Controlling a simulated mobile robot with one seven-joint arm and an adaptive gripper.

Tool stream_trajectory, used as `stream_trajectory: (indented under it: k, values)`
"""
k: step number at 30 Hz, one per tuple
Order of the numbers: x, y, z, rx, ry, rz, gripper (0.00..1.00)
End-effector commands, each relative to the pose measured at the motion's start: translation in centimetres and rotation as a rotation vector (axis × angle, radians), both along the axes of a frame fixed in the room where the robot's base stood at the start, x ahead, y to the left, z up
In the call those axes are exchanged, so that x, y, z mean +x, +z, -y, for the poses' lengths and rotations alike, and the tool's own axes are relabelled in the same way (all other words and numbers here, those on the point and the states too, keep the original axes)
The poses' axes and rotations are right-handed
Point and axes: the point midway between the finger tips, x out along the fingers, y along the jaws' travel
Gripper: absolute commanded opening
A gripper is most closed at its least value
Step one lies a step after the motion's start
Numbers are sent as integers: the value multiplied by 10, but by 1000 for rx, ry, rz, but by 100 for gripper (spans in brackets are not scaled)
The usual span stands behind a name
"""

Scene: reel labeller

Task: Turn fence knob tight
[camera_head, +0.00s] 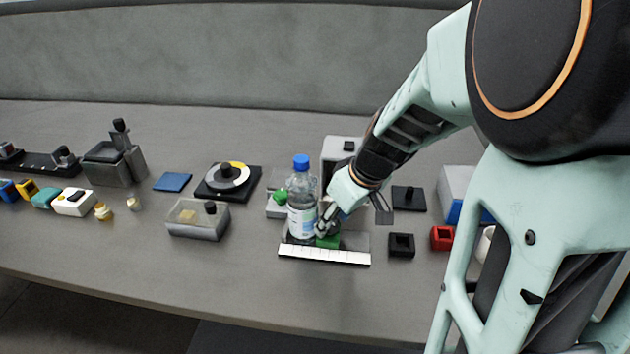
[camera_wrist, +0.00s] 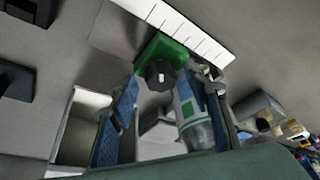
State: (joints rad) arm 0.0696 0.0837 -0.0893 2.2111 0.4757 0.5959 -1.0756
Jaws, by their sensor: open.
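The green fence block (camera_head: 328,242) sits on the grey plate behind the white ruled scale (camera_head: 322,256) in the head view. In the wrist view the green fence (camera_wrist: 173,52) carries a dark round fence knob (camera_wrist: 160,75) with a pale mark. My gripper (camera_head: 325,224) is open over the fence. In the wrist view my gripper (camera_wrist: 165,84) has one blue-padded finger on each side of the knob; whether either touches it I cannot tell. The knob is hidden in the head view.
A clear bottle with a blue cap (camera_head: 301,200) stands close beside my gripper; it also shows in the wrist view (camera_wrist: 190,110) by the right finger. A black square holder (camera_head: 401,245) and a red one (camera_head: 442,238) are to the right. Bare table lies in front.

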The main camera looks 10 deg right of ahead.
Motion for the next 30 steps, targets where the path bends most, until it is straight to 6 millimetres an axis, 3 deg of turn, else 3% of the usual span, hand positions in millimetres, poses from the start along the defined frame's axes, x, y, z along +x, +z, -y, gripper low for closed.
stream_trajectory:
  k: [8,19,30]
  values:
    - [1,-1,-1,0,0,0,43]
    - [0,-1,-1,1,0,0,2]
    - [-1,0,-2,-1,-105,-2,2]
